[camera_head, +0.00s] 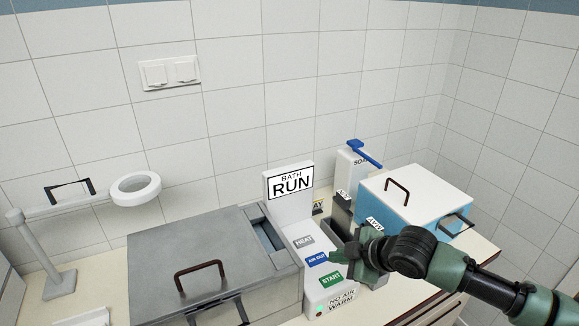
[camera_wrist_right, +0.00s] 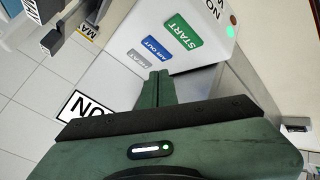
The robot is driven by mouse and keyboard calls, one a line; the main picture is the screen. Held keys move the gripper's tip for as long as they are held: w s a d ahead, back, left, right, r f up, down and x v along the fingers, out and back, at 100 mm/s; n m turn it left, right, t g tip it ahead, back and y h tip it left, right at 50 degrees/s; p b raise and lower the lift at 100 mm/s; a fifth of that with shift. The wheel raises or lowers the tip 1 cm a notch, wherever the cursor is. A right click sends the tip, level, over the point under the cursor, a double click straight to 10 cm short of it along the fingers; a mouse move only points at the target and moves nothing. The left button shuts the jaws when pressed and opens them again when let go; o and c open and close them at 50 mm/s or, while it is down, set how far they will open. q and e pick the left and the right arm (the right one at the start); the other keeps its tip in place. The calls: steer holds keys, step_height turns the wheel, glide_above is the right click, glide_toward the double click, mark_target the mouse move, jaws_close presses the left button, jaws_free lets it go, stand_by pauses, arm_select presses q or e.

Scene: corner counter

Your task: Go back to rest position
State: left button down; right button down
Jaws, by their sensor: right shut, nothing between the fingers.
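My right gripper (camera_head: 342,257) is shut and empty. Its arm comes in from the lower right, and the fingertips are over or close to the right side of the white control panel (camera_head: 310,262), near the blue AIR OUT button (camera_head: 317,259) and the green START button (camera_head: 331,279). In the right wrist view the closed fingers (camera_wrist_right: 158,84) point at the panel, just below the START button (camera_wrist_right: 181,29) and AIR OUT button (camera_wrist_right: 157,47). Whether they touch it I cannot tell. My left gripper is not in view.
A grey metal bath (camera_head: 206,256) with a brown-handled lid stands left of the panel. A white-lidded blue box (camera_head: 411,197) and a soap bottle (camera_head: 349,172) stand behind my right gripper. A grey stand (camera_head: 45,255) holds a white ring (camera_head: 136,188) at left. Tiled walls close the back.

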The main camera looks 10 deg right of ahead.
steer(key=s+a+f+m+g, duration=0.1)
steer(key=s+a+f+m, duration=0.15)
steer(key=s+a, duration=0.35)
steer(key=s+a+f+m, duration=0.1)
steer(key=s+a+f, duration=0.25)
steer(key=s, duration=0.45)
steer(key=s+d+f+m+g+h, duration=0.25)
steer(key=s+d+m, duration=0.3)
steer(key=s, duration=0.35)
steer(key=s+d+f+m+g+h, duration=0.1)
steer(key=s+d+f+m+h, duration=0.2)
steer(key=s+d, duration=0.45)
steer(key=s+f+m+g+b, duration=0.1)
steer(key=s+f+b, duration=0.1)
steer(key=f, duration=1.4)
steer(key=s+f+b, duration=0.1)
steer(key=f+b, duration=0.1)
steer(key=f, duration=1.3)
steer(key=s+d+f+g+b, duration=0.1)
steer(key=s+d+f+b, duration=0.1)
steer(key=s+f, duration=1.4)
step_height(320, 180, down, 2)
steer(key=shift+s+d+f+y, duration=0.15)
steer(key=shift+s+f+y, duration=0.1)
steer(key=shift+y, duration=0.1)
